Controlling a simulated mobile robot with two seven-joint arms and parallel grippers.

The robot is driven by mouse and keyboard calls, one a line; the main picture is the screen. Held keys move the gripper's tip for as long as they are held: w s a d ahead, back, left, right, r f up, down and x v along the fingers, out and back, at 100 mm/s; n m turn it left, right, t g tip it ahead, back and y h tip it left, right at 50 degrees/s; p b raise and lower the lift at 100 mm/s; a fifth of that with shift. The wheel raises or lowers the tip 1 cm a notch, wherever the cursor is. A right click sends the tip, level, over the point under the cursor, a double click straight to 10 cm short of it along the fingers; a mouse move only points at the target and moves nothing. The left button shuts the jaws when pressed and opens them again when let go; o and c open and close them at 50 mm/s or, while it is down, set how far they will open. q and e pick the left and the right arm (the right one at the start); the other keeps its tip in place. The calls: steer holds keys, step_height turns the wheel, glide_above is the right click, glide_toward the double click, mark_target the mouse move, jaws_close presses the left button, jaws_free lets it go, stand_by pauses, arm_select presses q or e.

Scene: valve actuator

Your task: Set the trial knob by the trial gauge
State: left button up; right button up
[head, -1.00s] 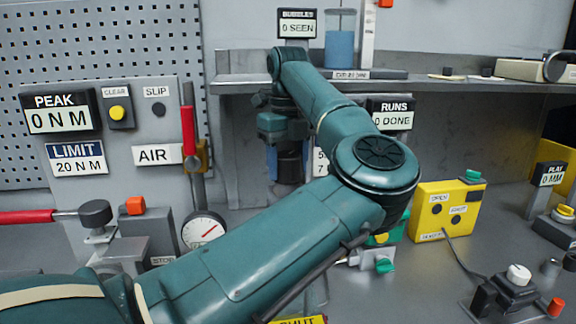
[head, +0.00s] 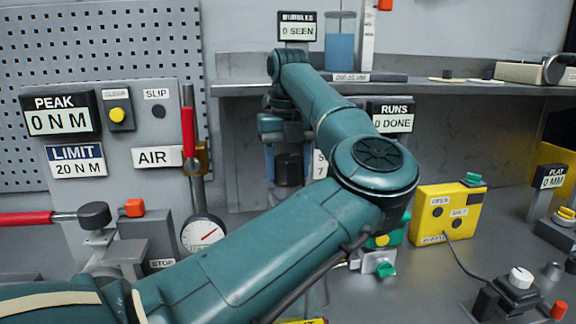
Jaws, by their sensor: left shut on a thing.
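My left gripper (head: 288,168) points down in front of the back wall, under the wrist. I cannot pick out a knob or gauge marked as trial. A white knob (head: 520,277) on a dark block and a green knob (head: 385,269) show right of the arm. My right gripper is not in view.
A yellow box (head: 449,212) with a cable stands on the bench at the right. A grey panel (head: 140,190) carries the peak and limit displays at the left. A red-handled lever (head: 188,132) stands beside it. A shelf (head: 440,88) runs behind my arm.

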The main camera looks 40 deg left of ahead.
mark_target(288, 157)
arm_select(q)
steer(key=o, duration=1)
steer(key=shift+r, duration=0.1)
step_height(288, 157, up, 13)
steer(key=shift+r+p, duration=0.1)
steer(key=shift+p, duration=1.1)
